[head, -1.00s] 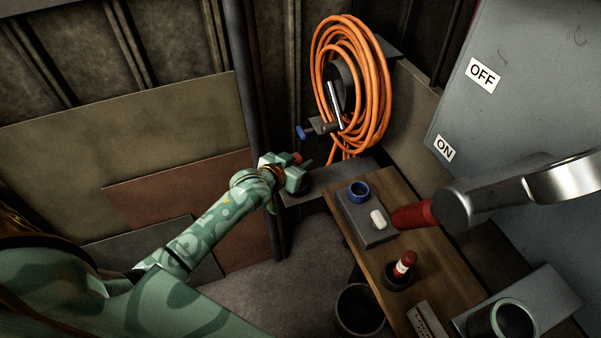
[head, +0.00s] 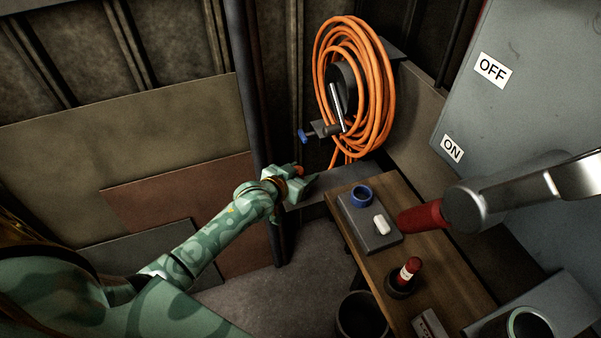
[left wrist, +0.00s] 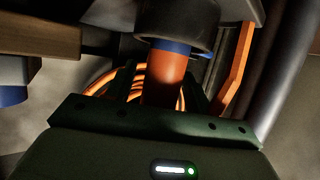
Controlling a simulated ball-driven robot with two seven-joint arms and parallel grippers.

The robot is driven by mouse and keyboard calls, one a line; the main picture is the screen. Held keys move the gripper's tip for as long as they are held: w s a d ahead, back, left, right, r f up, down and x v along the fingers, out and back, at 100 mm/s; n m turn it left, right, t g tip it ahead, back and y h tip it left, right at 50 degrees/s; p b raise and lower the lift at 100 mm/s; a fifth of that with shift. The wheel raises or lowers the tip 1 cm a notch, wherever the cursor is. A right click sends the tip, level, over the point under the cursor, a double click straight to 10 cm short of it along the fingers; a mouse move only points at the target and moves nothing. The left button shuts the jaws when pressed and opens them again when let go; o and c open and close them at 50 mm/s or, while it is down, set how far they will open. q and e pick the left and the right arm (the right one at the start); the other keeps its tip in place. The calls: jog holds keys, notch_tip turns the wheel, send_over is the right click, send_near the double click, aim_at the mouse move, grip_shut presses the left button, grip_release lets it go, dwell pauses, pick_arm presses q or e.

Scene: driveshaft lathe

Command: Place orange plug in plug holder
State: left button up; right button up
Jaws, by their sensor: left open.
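The orange plug (left wrist: 166,75) points down toward my left palm in the left wrist view. Its upper end, with a blue ring, meets a dark round socket (left wrist: 178,25), which looks like the plug holder. How deep it sits is hard to tell. In the head view a small orange end of the plug (head: 299,170) shows at my left gripper (head: 297,177), by the wall below the cable reel. The left jaws are open, with the plug in front of the palm. The fingers partly hide the plug and holder in the head view. My right gripper is not in view.
Coiled orange cable (head: 376,85) hangs on a wall reel with a blue-tipped crank (head: 304,136). A wooden bench (head: 440,262) holds a blue ring (head: 362,196), a white piece (head: 381,225) and a red-capped item (head: 410,268). A red-handled metal lever (head: 420,216) juts in from the right.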

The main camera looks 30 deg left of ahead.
pick_arm(q)
jog(key=shift+r, duration=0.25)
jog(key=p+v, duration=0.4)
jog(key=v, duration=0.8)
jog(key=shift+f, duration=0.2)
jog(key=s+f+g+y, duration=0.1)
jog(key=s+f+g, duration=0.3)
jog(key=s+f, duration=0.7)
jog(key=s+f+g+y, duration=0.1)
jog(key=s+f+g, duration=0.2)
jog(key=s+f, duration=0.8)
jog(key=s+d+f+m+g, duration=0.1)
jog(key=s+f+g, duration=0.1)
jog(key=s+f, duration=0.4)
jog(key=s+d+f+m+g, duration=0.1)
jog(key=s+f+g, duration=0.2)
jog(key=s+f, duration=0.4)
jog(key=s, duration=0.6)
jog(key=shift+s+d+f+g, duration=0.3)
jog(key=shift+s+d+f, duration=0.05)
jog(key=shift+s+d, duration=0.05)
jog(key=shift+w, duration=0.1)
